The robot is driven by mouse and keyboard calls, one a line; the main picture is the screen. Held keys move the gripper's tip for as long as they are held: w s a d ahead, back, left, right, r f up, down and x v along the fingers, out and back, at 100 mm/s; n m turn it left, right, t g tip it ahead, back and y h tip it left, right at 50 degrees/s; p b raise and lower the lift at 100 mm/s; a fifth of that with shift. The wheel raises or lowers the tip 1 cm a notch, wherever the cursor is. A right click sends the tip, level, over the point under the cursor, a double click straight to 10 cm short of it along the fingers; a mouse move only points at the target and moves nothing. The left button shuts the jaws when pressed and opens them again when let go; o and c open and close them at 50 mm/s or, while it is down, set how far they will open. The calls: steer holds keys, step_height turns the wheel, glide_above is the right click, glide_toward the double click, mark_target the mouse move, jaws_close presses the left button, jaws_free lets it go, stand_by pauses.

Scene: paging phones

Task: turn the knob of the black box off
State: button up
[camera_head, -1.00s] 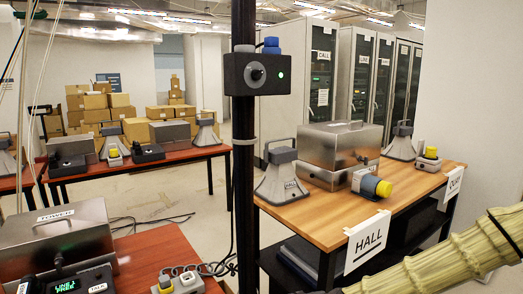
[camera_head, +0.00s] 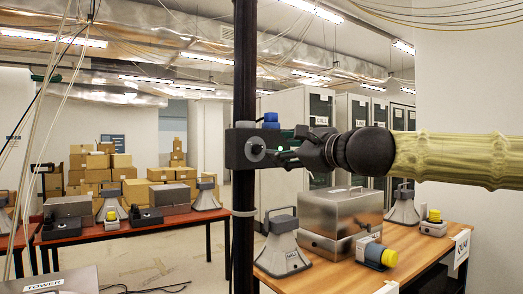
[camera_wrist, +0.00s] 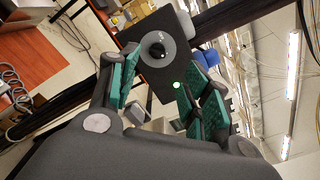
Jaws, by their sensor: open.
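The black box (camera_head: 236,149) is fixed to a dark upright pole, with a blue part (camera_head: 270,121) on its top. Its round knob (camera_head: 255,149) faces the robot, and a green light glows beside it. In the wrist view the knob (camera_wrist: 156,50) sits in a grey ring, with the green light (camera_wrist: 176,85) lit below right. My gripper (camera_head: 287,148) reaches in from the right and overlaps the box's right side in the head view. In the wrist view my gripper (camera_wrist: 160,100) is open, its green-padded fingers apart, with the knob ahead of them. I see no contact with the knob.
The dark pole (camera_head: 243,60) runs from top to bottom of the head view. A wooden table (camera_head: 330,275) at right holds a metal case (camera_head: 340,212) and horn speakers. A reddish table (camera_head: 110,232) stands at left. Cables hang at upper left.

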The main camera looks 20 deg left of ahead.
mark_target(259, 148)
steer(key=p+x, duration=0.2)
steer(key=x, duration=0.8)
steer(key=shift+w+a+f, duration=0.1)
steer(key=c, duration=1)
